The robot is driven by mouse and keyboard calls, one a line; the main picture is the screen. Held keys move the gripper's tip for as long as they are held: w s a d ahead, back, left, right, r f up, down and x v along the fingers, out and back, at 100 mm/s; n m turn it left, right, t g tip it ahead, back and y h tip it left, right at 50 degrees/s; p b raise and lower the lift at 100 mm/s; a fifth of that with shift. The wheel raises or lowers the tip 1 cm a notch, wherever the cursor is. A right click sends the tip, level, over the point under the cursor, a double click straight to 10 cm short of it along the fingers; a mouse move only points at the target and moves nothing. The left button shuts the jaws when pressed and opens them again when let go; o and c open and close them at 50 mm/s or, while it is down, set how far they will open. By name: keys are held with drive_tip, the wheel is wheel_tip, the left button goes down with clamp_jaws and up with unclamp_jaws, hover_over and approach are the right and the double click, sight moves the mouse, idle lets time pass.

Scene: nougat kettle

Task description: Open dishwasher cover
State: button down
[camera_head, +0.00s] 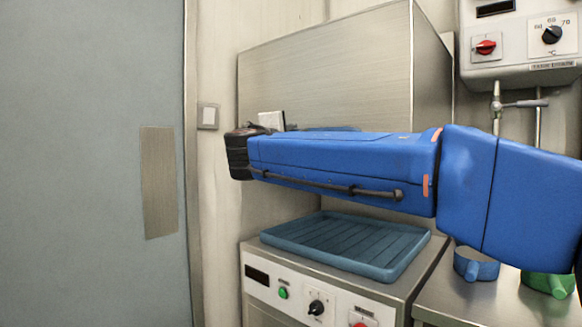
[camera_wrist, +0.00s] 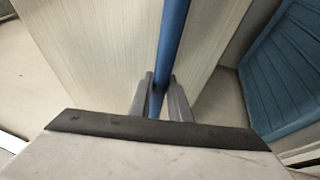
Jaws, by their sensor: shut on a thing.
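The dishwasher cover (camera_head: 330,70) is a brushed steel box, raised above the dishwasher base (camera_head: 320,295) with an open gap between. Its lower edge is mostly hidden behind my blue arm in the head view. The cover's pale side also fills the upper middle of the wrist view (camera_wrist: 100,40). A blue bar handle (camera_wrist: 174,30) runs along the cover. My gripper (camera_wrist: 158,80) is shut on this handle, with one grey finger on each side of it. In the head view the fingers are hidden behind my arm.
A blue ribbed rack (camera_head: 345,245) lies on the base, and shows at right in the wrist view (camera_wrist: 290,75). A grey door (camera_head: 90,100) is at left. A control box (camera_head: 515,45) hangs at upper right. Blue (camera_head: 475,265) and green (camera_head: 548,284) vessels stand on the right counter.

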sight(297, 112)
drive_tip(key=shift+r, duration=2.75)
drive_tip(key=c, duration=1.6)
unclamp_jaws()
drive_tip(key=shift+c, duration=0.2)
drive_tip(key=v, duration=1.7)
drive_tip(key=shift+s, duration=0.2)
drive_tip(key=shift+a+f, duration=0.1)
